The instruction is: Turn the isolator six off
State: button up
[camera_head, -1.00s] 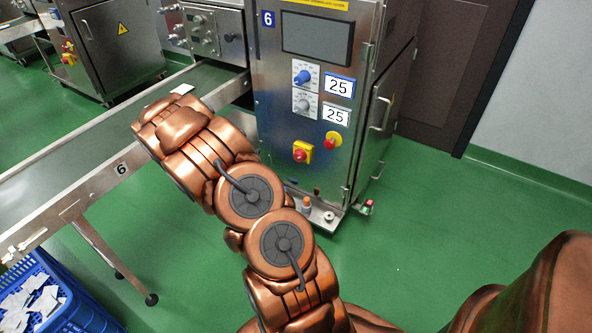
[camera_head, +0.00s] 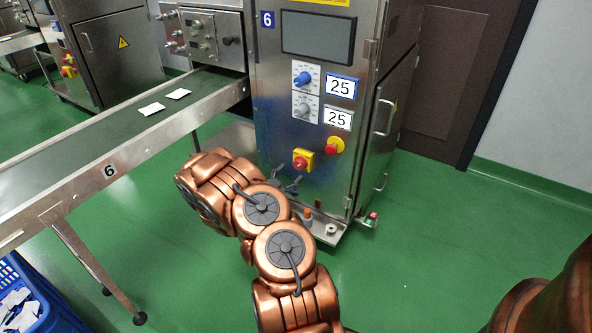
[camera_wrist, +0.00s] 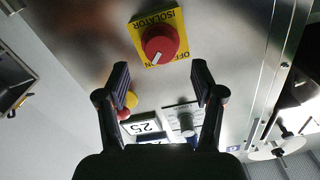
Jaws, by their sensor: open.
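The isolator (camera_head: 302,160) is a red rotary knob on a yellow plate, low on the front of the steel machine marked 6 (camera_head: 267,19). In the wrist view the isolator knob (camera_wrist: 160,43) appears upside down, with ISOLATOR, OFF and ON lettering. Its white pointer mark points to the lower left, toward ON. My gripper (camera_wrist: 162,84) is open and empty, its two dark fingers spread, with the knob ahead and between them in the picture, apart from them. In the head view my gripper (camera_head: 290,183) shows just below the isolator, partly hidden by my arm.
A red stop button on a yellow base (camera_head: 334,145) sits right of the isolator. A blue dial (camera_head: 302,78), a grey dial (camera_head: 303,110) and two 25 displays are above. The conveyor (camera_head: 110,157) with two white packets lies left. Green floor is clear at right.

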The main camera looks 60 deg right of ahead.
aim_at(297, 166)
jog(key=shift+w+d+b, duration=0.15)
jog(key=shift+d+b, duration=0.5)
jog(key=shift+d, duration=1.8)
jog(key=c, duration=1.1)
